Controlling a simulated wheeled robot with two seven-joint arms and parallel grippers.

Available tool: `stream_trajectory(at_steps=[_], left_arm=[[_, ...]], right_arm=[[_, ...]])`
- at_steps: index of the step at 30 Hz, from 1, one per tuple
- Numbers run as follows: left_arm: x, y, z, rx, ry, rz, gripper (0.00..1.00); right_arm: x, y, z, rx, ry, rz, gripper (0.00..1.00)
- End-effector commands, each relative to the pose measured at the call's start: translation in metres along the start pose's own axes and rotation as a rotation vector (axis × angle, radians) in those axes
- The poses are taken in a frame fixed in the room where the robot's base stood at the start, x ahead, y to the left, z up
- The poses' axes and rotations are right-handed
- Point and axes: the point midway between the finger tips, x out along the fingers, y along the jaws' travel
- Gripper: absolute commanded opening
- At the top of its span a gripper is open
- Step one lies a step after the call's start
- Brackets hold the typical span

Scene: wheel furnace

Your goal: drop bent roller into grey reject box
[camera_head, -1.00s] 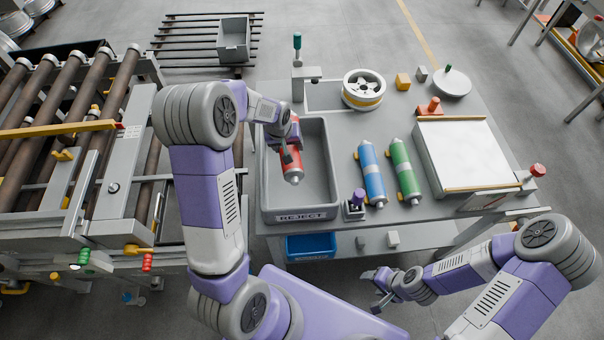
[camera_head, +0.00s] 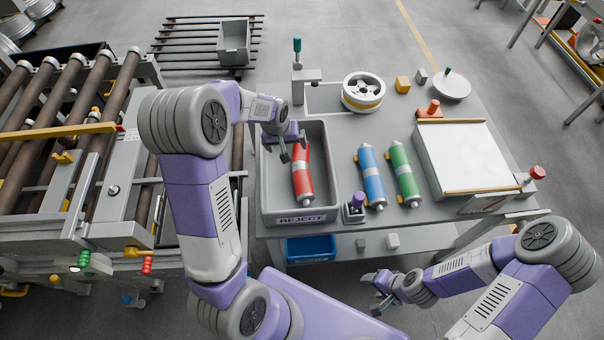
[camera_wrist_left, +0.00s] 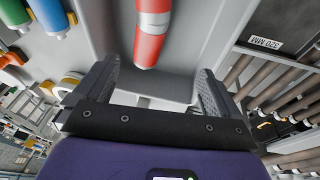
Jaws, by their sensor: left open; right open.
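The red roller (camera_head: 302,172) with a pale middle band lies inside the grey reject box (camera_head: 270,206), whose front wall reads REJECT. In the left wrist view the red roller (camera_wrist_left: 151,30) shows between and beyond the spread fingers, touching neither as far as I can see. Any bend in it is hard to make out. My left gripper (camera_head: 288,150) is open and empty over the back part of the box; its fingers also show in the left wrist view (camera_wrist_left: 152,88). My right gripper (camera_head: 376,294) is open and empty in front of the table.
A blue roller (camera_head: 372,175) and a green roller (camera_head: 404,172) lie on the table right of the box. A small purple-topped fixture (camera_head: 355,206) stands at the box's front right corner. A tall green-topped post (camera_head: 298,72) stands behind the box.

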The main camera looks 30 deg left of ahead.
Motion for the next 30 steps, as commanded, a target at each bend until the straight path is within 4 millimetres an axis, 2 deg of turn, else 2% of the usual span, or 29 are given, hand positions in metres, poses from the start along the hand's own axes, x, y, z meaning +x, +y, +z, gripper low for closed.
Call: stream_trajectory(at_steps=[3, 7, 12, 25, 28, 30], left_arm=[[-0.023, 0.001, -0.001, 0.001, 0.005, 0.003, 0.97], [-0.039, 0.001, -0.001, 0.001, 0.005, 0.003, 0.97], [-0.047, 0.001, -0.001, 0.001, 0.003, 0.002, 0.97], [-0.047, 0.001, -0.001, 0.001, 0.003, 0.002, 0.97], [-0.057, 0.002, -0.003, 0.001, 0.003, 0.002, 0.97], [-0.070, 0.004, -0.007, 0.001, 0.003, 0.002, 0.97]], right_arm=[[-0.002, -0.001, 0.000, 0.000, 0.000, 0.000, 0.59], [-0.003, -0.001, 0.000, 0.000, 0.000, 0.000, 0.59], [-0.004, -0.001, 0.000, 0.000, 0.000, 0.000, 0.59], [-0.004, -0.002, 0.000, 0.000, 0.000, 0.000, 0.59], [-0.013, -0.005, 0.001, 0.000, 0.000, 0.000, 0.59], [-0.026, -0.010, 0.001, 0.000, 0.000, 0.000, 0.59]])
